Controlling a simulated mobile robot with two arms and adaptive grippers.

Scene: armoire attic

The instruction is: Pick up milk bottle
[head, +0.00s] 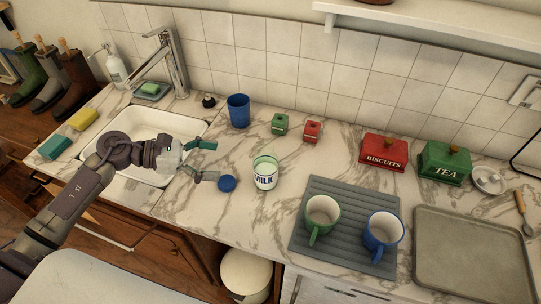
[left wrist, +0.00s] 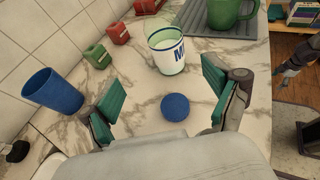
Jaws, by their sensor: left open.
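The milk bottle (head: 265,172) is a white, round container with a pale green band and a dark "MILK" label. It stands upright on the marble counter, left of the grey drying mat. In the left wrist view the milk bottle (left wrist: 167,52) stands ahead, beyond the fingertips. My left gripper (head: 212,161) is open and empty, to the left of the bottle and apart from it. In the left wrist view the left gripper (left wrist: 160,95) shows its two green-padded fingers spread wide. A round blue object (head: 227,183) lies between gripper and bottle.
A blue cup (head: 238,111) and small green (head: 280,124) and red (head: 312,131) boxes stand behind the bottle. The grey mat (head: 300,236) holds a green mug (head: 321,216) and a blue mug (head: 382,234). The sink (head: 142,122) is at left. Counter around the bottle is mostly clear.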

